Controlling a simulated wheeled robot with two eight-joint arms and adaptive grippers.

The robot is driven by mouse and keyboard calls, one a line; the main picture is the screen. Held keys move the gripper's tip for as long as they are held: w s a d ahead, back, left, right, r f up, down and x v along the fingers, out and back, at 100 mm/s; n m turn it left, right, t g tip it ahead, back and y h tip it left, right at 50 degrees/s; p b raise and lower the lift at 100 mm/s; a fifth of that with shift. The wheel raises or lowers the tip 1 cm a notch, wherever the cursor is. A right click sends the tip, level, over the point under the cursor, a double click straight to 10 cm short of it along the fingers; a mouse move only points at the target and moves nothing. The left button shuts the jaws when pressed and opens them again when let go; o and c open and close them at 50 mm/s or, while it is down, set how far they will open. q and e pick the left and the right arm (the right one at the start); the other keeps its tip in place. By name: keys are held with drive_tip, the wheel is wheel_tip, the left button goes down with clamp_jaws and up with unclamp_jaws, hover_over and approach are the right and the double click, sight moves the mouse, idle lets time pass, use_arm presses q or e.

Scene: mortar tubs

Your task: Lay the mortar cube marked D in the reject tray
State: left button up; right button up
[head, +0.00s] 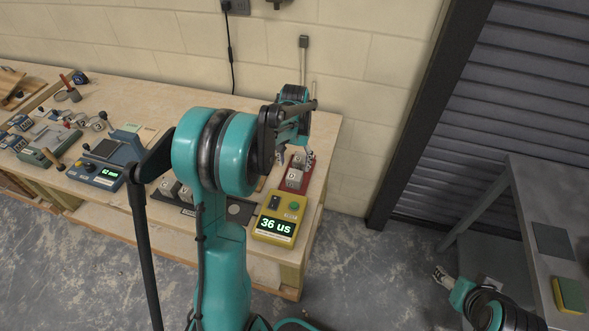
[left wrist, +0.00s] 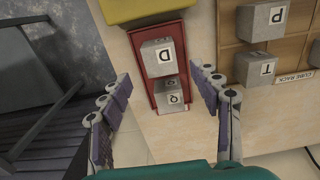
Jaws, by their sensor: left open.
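The grey mortar cube marked D (left wrist: 155,57) sits within the red tray (left wrist: 182,62), beside another grey cube marked Q (left wrist: 173,88). The tray also shows in the head view (head: 306,181) near the bench's right end, where the letters are too small to read. My left gripper (head: 296,157) is above the tray, open and empty. In the left wrist view its fingers stand apart on either side of the tray, touching neither cube. My right gripper (head: 440,274) is at the lower right, away from the bench; its opening is unclear.
A yellow tester (head: 276,217) reading "36 us" adjoins the tray. The wooden cube rack (left wrist: 292,78) holds cubes marked T (left wrist: 255,70) and P (left wrist: 262,22). A blue device (head: 102,165) stands farther left. A grey table (head: 530,195) is at the right.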

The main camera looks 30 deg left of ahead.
sight(295, 175)
use_arm(q)
drive_tip(key=s+d+r+m+t, duration=0.1)
drive_tip(key=s+d+r+t, duration=0.3)
drive_tip(key=s+d+r, duration=0.7)
drive_tip(key=s+d+m+t, duration=0.1)
drive_tip(key=s+d+t, duration=0.2)
drive_tip(key=s, duration=0.5)
drive_tip(key=shift+d+m+p, duration=0.3)
drive_tip(key=shift+d, duration=0.4)
drive_tip(key=shift+f, duration=0.1)
